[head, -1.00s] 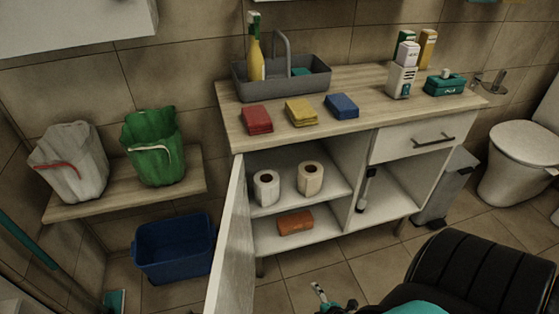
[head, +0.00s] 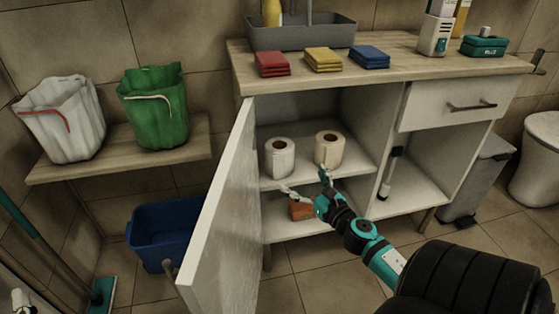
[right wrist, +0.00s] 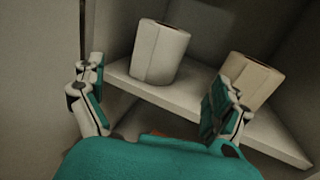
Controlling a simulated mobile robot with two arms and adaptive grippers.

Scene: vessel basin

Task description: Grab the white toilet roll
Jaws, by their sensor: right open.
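The white toilet roll (head: 280,160) stands upright on the upper shelf of the open cabinet, on the left. It also shows in the right wrist view (right wrist: 160,54), ahead of and between the fingers. A cream toilet roll (head: 329,151) stands to its right, partly behind a finger in the right wrist view (right wrist: 257,72). My right gripper (head: 304,182) is open and empty in front of the shelf edge, low before the two rolls. In the right wrist view its fingers (right wrist: 158,98) are spread wide.
The open cabinet door (head: 222,215) stands close left of my right gripper. A brown block (head: 301,210) lies on the lower shelf (head: 285,232), partly hidden by the gripper. The shelf edge (right wrist: 125,78) lies just ahead. A vertical divider (head: 388,140) bounds the right side.

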